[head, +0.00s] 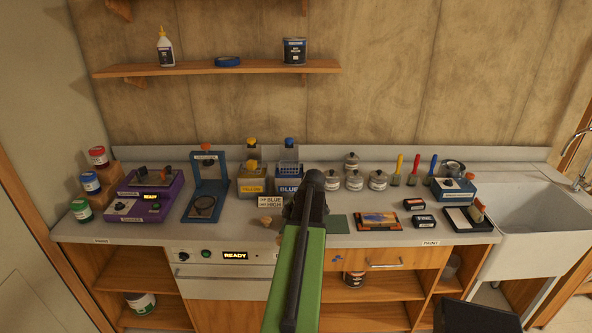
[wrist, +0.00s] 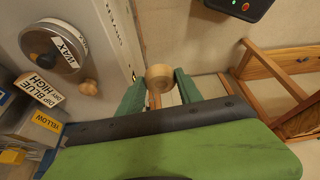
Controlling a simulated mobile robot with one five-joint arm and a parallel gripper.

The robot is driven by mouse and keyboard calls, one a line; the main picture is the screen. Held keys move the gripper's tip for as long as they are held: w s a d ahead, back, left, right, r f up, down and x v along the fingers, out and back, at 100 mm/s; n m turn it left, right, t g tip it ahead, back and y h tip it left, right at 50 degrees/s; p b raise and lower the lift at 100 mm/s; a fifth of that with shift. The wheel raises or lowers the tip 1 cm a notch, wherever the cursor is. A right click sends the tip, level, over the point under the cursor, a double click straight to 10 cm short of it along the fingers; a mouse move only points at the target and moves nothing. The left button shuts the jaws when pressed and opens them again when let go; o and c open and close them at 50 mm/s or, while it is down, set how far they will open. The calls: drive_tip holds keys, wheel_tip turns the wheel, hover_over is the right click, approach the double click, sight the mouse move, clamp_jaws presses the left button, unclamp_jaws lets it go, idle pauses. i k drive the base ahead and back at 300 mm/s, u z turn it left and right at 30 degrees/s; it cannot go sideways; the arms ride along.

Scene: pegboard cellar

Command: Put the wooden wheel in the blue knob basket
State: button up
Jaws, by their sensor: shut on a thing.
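The pale wooden wheel (wrist: 160,76) is between the green fingers of my gripper (wrist: 160,88) in the wrist view. The fingers are shut on it, and it is held clear of the counter's front edge. In the head view my dark wrist and green arm hide the fingers and the wheel. The blue knob basket (head: 289,168) is a wire basket with a blue knob (head: 289,142), sitting at the blue-labelled tank at the back of the counter. My wrist stands in front and right of it.
A yellow-knob basket and tank (head: 251,181) stand left of the blue one. A sign (head: 270,202) reading "BLUE HIGH" stands before them. A small wooden piece (head: 266,220) lies on the counter (head: 240,234). Several lidded pots stand to the right.

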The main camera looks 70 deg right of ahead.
sight(290, 168)
drive_tip(key=z, duration=4.25)
drive_tip(key=i, duration=0.1)
drive_tip(key=u, duration=3.4)
drive_tip(key=i, duration=1)
drive_tip(key=z, duration=0.25)
